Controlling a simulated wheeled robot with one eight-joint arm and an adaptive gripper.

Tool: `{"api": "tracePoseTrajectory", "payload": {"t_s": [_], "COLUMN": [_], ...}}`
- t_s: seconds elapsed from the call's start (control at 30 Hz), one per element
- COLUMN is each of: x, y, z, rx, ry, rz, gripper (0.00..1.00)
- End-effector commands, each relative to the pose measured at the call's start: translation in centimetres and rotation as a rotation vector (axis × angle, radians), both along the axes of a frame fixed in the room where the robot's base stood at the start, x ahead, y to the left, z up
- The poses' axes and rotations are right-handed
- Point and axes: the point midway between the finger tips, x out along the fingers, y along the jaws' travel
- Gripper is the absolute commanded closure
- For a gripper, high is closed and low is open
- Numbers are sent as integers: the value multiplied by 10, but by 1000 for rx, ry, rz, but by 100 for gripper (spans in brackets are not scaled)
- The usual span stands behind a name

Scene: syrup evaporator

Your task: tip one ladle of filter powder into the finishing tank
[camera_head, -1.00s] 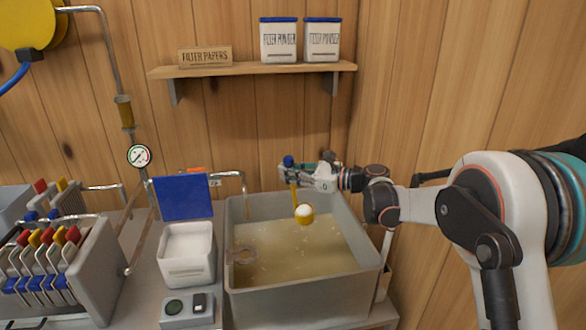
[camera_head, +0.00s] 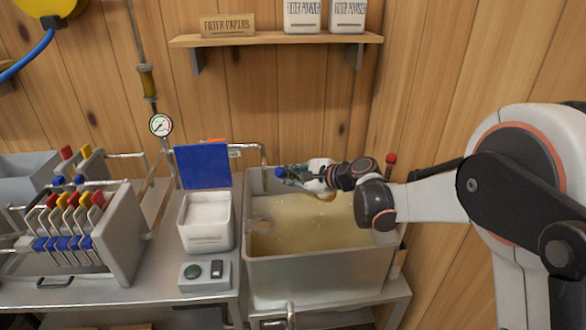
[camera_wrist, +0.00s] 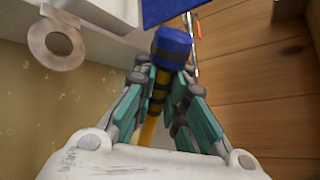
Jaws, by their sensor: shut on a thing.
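The ladle has a yellow handle, seen in the wrist view (camera_wrist: 149,132), with a blue end cap (camera_wrist: 173,47). My gripper (camera_head: 296,174) is shut on this handle above the back of the finishing tank (camera_head: 318,275). The ladle is tilted, its blue end to the left and its yellow bowl (camera_head: 328,197) to the right, partly behind my gripper. No white powder can be made out in the bowl. The tank holds cloudy yellowish liquid (camera_head: 310,236). The powder bin (camera_head: 208,235) stands open left of the tank, white powder inside, blue lid (camera_head: 202,167) raised.
A scale-like box (camera_head: 205,274) sits before the bin. A filter press (camera_head: 120,235) with coloured handles stands at left. A shelf (camera_head: 275,41) above holds two powder tubs and a filter papers box. A red-topped tool (camera_head: 391,160) stands behind right.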

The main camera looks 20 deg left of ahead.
Motion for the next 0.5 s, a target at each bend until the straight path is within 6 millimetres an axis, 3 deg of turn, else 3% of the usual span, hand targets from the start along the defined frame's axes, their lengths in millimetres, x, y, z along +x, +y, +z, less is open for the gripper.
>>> {"api": "tracePoseTrajectory", "payload": {"t_s": [0.5], "x": [-20], "y": [11], "z": [-54], "rx": [-191], "ry": [-355], "rz": [1], "gripper": [100]}}
